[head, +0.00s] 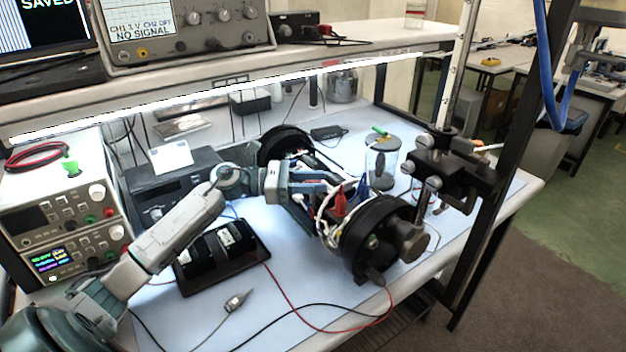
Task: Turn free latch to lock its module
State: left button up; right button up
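The cylinder assembly lies on the blue bench mat with its inside exposed: a black ring (285,147) at the back, a black round end (372,243) at the front, and wires and modules between. Red (340,203) and blue (362,188) parts sit among white wires near the front end. My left gripper (326,187) reaches in from the left, level with the middle of the assembly, at or just over its frame. Its fingertips blend with the frame and wires, so its opening and any contact are unclear. I cannot pick out the free latch. My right gripper is not in view.
A black tray (222,258) with dark cylindrical parts lies left of the assembly. A clamp stand (455,175) and a clear jar (381,162) stand at its right. Red and black leads cross the front mat. Instruments (58,225) fill the left side.

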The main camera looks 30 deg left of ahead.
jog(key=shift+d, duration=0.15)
pick_arm(q)
jog(key=shift+c, duration=0.8)
grip_shut()
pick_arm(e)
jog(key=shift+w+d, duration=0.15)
